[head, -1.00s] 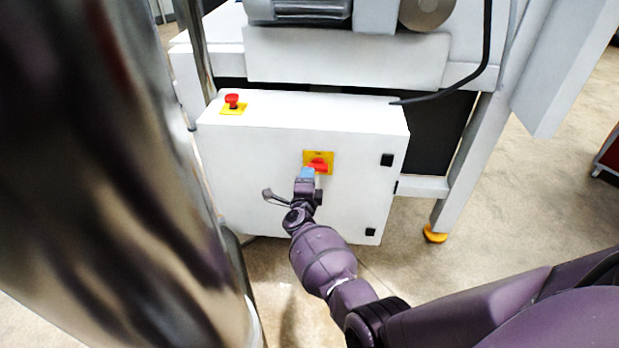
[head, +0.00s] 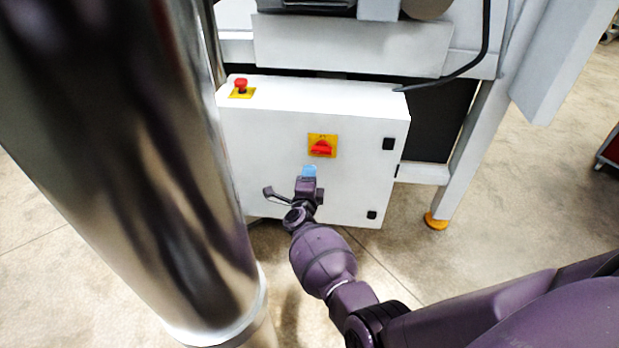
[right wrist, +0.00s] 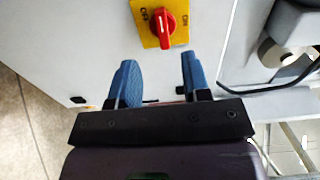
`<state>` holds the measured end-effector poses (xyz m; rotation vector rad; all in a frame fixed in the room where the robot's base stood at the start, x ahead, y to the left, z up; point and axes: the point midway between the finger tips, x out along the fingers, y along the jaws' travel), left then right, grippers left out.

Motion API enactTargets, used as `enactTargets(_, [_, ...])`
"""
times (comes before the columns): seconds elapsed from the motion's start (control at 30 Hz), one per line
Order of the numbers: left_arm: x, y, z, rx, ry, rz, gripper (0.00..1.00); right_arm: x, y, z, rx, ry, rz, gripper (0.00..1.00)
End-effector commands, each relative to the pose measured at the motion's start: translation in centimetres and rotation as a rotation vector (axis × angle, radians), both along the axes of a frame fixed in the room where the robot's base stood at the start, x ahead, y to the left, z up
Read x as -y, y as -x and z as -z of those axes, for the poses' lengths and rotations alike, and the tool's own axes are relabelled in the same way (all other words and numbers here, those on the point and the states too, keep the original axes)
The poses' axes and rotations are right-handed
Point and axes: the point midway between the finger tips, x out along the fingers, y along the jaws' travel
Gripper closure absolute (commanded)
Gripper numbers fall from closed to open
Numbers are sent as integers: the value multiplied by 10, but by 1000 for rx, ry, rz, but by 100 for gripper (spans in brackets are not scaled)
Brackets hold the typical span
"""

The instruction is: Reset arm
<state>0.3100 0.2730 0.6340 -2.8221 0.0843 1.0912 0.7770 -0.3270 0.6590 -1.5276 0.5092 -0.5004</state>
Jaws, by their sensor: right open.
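My right gripper (head: 309,171) is in front of the white control box, just below the red rotary switch (head: 321,147) on its yellow plate. In the right wrist view the right gripper's two blue fingers (right wrist: 157,82) are apart with nothing between them. The red switch (right wrist: 168,23) shows there beyond the fingertips, clear of them. My right arm reaches in from the lower right of the head view. My left gripper is not in view.
The white control box (head: 270,140) carries a red emergency button (head: 241,86) on its top. A large shiny metal column (head: 150,160) fills the left of the head view. The machine's leg has a yellow foot (head: 436,221). Bare floor (head: 440,270) lies to the right.

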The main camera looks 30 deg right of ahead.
Motion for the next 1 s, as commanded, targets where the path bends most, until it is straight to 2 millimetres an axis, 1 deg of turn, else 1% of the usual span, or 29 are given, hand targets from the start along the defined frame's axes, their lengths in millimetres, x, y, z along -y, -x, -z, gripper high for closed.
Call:
enactTargets(0.47, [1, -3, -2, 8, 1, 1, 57, 0, 0, 0, -5, 7, -1, 56])
enactTargets(0.6, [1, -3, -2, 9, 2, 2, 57, -8, -6, 2, -62, 52, -64, 56])
enactTargets(0.63, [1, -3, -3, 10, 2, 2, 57, -11, -9, 0, -74, 75, -87, 56])
enactTargets(0.67, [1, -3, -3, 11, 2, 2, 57, -13, -13, -5, -84, 101, -111, 56])
enactTargets(0.73, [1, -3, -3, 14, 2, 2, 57, -23, -23, -23, -99, 179, -179, 56])
enactTargets(0.83, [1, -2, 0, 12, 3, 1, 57, -39, -36, -57, -109, 317, -276, 56])
enactTargets(0.93, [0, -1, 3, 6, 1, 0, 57, -50, -36, -85, -132, 465, -355, 56])
enactTargets(1.0, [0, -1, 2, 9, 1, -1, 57, -55, -30, -100, -157, 571, -401, 56])
